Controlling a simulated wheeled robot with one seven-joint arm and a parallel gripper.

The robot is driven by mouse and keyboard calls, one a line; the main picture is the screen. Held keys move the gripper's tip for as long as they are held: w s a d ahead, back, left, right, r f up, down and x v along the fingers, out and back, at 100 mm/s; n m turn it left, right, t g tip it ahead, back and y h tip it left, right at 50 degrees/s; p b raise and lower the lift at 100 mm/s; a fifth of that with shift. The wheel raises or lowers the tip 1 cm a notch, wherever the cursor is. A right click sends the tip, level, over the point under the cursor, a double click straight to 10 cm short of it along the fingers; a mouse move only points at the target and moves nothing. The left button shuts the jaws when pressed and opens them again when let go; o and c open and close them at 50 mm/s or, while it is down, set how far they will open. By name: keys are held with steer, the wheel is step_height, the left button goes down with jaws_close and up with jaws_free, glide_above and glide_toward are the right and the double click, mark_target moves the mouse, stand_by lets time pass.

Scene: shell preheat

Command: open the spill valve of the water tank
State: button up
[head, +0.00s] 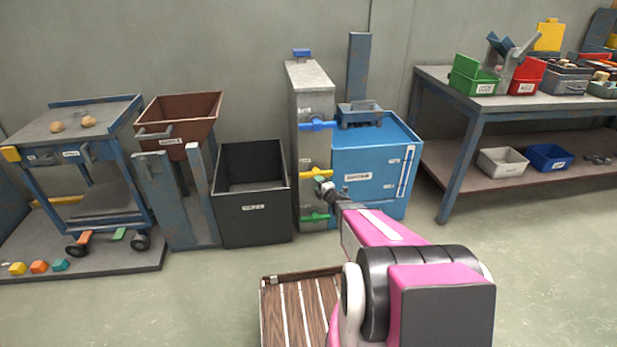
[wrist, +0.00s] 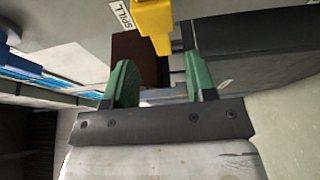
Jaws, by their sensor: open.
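The blue water tank (head: 372,180) stands against the wall, beside a tall grey post (head: 312,98) with blue, yellow and green handles. The yellow handle (head: 313,173) also shows at the top of the wrist view (wrist: 154,25), beside a label reading SPILL (wrist: 123,14). My gripper (head: 326,188) is close to the post, near the yellow handle. In the wrist view my gripper (wrist: 160,78) has its two green fingers apart, with nothing held between them. The yellow handle lies beyond the fingertips. I cannot tell whether they touch it.
The blue handle (head: 317,125) is above and the green handle (head: 314,217) below the yellow one. A black bin (head: 252,215) stands left of the post. A workbench (head: 455,165) is at right. A slatted wooden crate (head: 297,310) lies on the floor before my arm.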

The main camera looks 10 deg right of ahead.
mark_target(310, 176)
steer(key=x, duration=0.8)
steer(key=shift+w, duration=0.15)
jaws_close()
steer(key=shift+m, duration=0.3)
steer(key=m+t, duration=0.1)
steer(key=m, duration=0.1)
steer(key=r+m+t, duration=0.1)
steer(key=m, duration=0.1)
steer(key=shift+d+r+m, duration=0.15)
steer(key=shift+r+m, duration=0.1)
steer(key=shift+m, duration=0.15)
steer(key=m, duration=0.1)
steer(key=m+t+h, duration=0.1)
steer(key=m, duration=0.1)
steer(key=d+r+m+t, duration=0.1)
steer(key=m, duration=0.1)
steer(key=shift+r, duration=0.1)
steer(key=m+h, duration=0.1)
steer(key=m, duration=0.1)
steer(key=m+t+h, duration=0.1)
steer(key=m, duration=0.1)
steer(key=d+m+h, duration=0.1)
steer(key=m, duration=0.1)
steer(key=shift+r, duration=0.35)
steer(key=shift+d+r+m+t+h, duration=0.1)
steer(key=shift+d+m+t+h, duration=0.2)
steer(key=shift+m+h, duration=0.85)
steer(key=shift+d+m+t+h, duration=0.1)
steer(key=shift+d+m+h, duration=0.25)
steer(key=shift+m, duration=1.8)
